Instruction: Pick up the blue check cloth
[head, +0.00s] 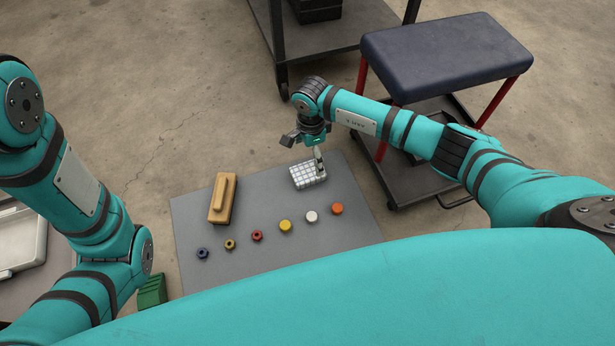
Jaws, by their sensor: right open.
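The check cloth (309,178) is a small folded pad with a pale grid pattern, lying near the back right of the grey mat (270,225). My right gripper (306,150) is open and points down at the cloth's far edge. One finger stands out to the left, and the other comes down in front of the cloth's far part. I cannot tell whether that finger touches the cloth.
A wooden block with a handle (223,198) lies on the mat's left. A row of small nuts and round caps (285,226) crosses its front. A padded stool (445,55) and a dark cart (335,30) stand behind. A green item (152,291) sits at lower left.

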